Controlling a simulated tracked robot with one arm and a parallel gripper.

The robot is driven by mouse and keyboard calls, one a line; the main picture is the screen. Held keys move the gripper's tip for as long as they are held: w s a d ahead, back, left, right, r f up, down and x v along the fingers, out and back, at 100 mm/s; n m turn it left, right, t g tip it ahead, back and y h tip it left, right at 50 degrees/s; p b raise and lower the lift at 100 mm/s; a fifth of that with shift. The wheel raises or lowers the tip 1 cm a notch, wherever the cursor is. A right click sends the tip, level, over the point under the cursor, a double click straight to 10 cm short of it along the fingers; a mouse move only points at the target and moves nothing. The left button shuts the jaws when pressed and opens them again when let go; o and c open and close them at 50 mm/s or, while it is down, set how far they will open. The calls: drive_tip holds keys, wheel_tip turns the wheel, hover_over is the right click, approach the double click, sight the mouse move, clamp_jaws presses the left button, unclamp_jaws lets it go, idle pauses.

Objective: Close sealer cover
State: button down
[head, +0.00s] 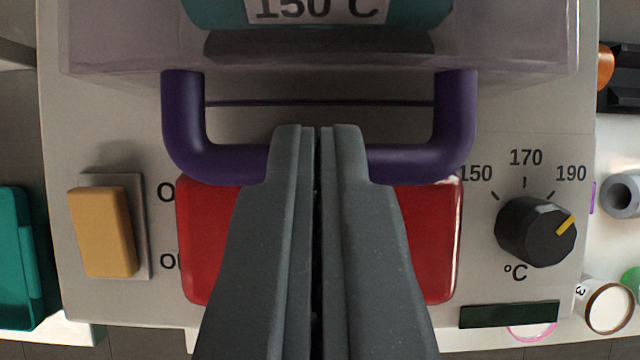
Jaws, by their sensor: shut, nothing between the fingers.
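The sealer (120,130) fills the middle of the head view, a pale grey machine seen from close up. Its clear cover (120,45) is at the top, and a purple U-shaped handle (183,115) extends from its front edge toward me. My gripper (318,128) is shut and empty, its dark grey fingers lying over the middle of the handle bar. The fingers hide that part of the bar, and I cannot tell whether they touch it. How far the cover is open cannot be told from this view.
The front panel has a red panel or button (205,240) partly behind my fingers, a yellow rocker switch (103,232) at left and a black temperature dial (535,230) at right. A teal container (15,255) stands left. Cups (608,305) and a grey cylinder (624,195) stand right.

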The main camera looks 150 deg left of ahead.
drive_tip(key=shift+s+a+f+b, duration=0.1)
drive_tip(key=shift+s+f+b, duration=0.2)
drive_tip(key=shift+f, duration=0.1)
drive_tip(key=shift+s+a+f+b, duration=0.1)
drive_tip(key=shift+s+f+b, duration=0.05)
drive_tip(key=shift+f+b, duration=0.2)
drive_tip(key=shift+s+f, duration=0.1)
drive_tip(key=shift+f, duration=0.05)
drive_tip(key=r, duration=0.2)
drive_tip(key=w+r, duration=0.1)
drive_tip(key=r, duration=0.1)
drive_tip(key=shift+d+r+p, duration=0.15)
drive_tip(key=shift+r+p, duration=0.25)
drive_tip(key=s+a+r+n+t+y+b, duration=0.1)
drive_tip(key=s+a+r+n+t+b, duration=0.1)
drive_tip(key=s+a+r, duration=0.4)
drive_tip(key=s+a+r+n+t+y+b, duration=0.1)
drive_tip(key=s+a+r+n+t+b, duration=0.1)
drive_tip(key=s+a+r+t+b, duration=0.2)
drive_tip(key=s+a+r+n+t+y+b, duration=0.1)
drive_tip(key=s+a+r+t+b, duration=0.3)
drive_tip(key=r, duration=1.4)
drive_tip(key=s+a+n, duration=0.1)
drive_tip(key=s+a, duration=0.2)
drive_tip(key=s, duration=0.3)
drive_tip(key=shift+a+n+y, duration=0.3)
drive_tip(key=shift+n, duration=0.1)
drive_tip(key=shift+s, duration=0.1)
